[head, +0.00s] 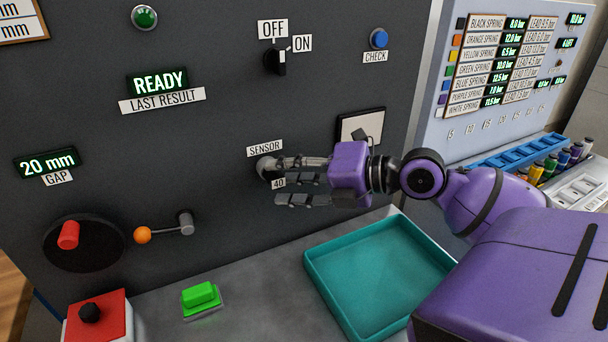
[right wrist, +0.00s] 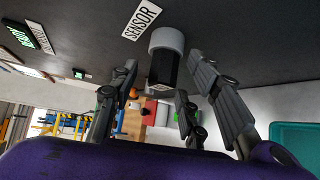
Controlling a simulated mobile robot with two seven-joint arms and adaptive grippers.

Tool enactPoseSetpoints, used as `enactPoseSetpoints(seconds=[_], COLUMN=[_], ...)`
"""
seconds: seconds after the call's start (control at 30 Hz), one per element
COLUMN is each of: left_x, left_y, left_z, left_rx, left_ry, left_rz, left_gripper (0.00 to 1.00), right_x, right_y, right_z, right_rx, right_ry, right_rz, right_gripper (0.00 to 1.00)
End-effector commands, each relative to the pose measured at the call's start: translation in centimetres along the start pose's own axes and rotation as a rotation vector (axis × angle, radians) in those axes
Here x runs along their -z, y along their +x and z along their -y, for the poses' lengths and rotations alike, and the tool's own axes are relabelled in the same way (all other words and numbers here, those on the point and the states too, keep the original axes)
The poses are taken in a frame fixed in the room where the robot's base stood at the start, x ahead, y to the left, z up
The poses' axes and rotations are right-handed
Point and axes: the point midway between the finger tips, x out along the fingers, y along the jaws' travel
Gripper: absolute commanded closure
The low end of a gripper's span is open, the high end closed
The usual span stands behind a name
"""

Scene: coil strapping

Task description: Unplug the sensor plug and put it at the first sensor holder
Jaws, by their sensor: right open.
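The sensor plug (head: 265,168) sits in the dark machine panel under the SENSOR label (head: 265,148). In the right wrist view the plug (right wrist: 164,70) is a black body with a grey collar at the panel. My right gripper (head: 281,181) is open just in front of the panel, coming from the right. In the wrist view its fingers (right wrist: 160,84) stand on both sides of the plug with visible gaps. A small tag reading 40 (head: 278,184) shows near the fingers. I cannot make out which thing is the first sensor holder. My left gripper is not in view.
An empty teal tray (head: 316,281) lies on the bench below my right arm. A green button (head: 201,297), a red box with a black knob (head: 98,316) and an orange-tipped lever (head: 143,235) are to the left. A blue slotted rack (head: 505,154) stands at right.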

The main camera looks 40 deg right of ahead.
Motion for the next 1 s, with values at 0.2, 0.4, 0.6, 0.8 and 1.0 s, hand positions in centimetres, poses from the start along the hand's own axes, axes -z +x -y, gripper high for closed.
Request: enactPoseSetpoints(seconds=[0.2, 0.4, 0.6, 0.8, 1.0], left_x=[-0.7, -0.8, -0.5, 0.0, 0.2], left_y=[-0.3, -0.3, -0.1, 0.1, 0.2], left_z=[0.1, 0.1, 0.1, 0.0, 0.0], left_rx=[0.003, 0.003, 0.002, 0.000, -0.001], left_ry=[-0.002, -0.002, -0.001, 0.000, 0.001], left_rz=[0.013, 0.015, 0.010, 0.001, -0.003], left_gripper=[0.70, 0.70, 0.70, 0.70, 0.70], right_x=[0.0, 0.0, 0.0, 0.0, 0.0], right_y=[0.6, 0.6, 0.6, 0.6, 0.6], right_z=[0.0, 0.0, 0.0, 0.0, 0.0], right_rx=[0.000, 0.000, 0.000, 0.000, 0.000], right_ry=[0.000, 0.000, 0.000, 0.000, 0.000], right_rz=[0.000, 0.000, 0.000, 0.001, 0.001], right_gripper=[0.58, 0.64, 0.90, 0.90, 1.00])
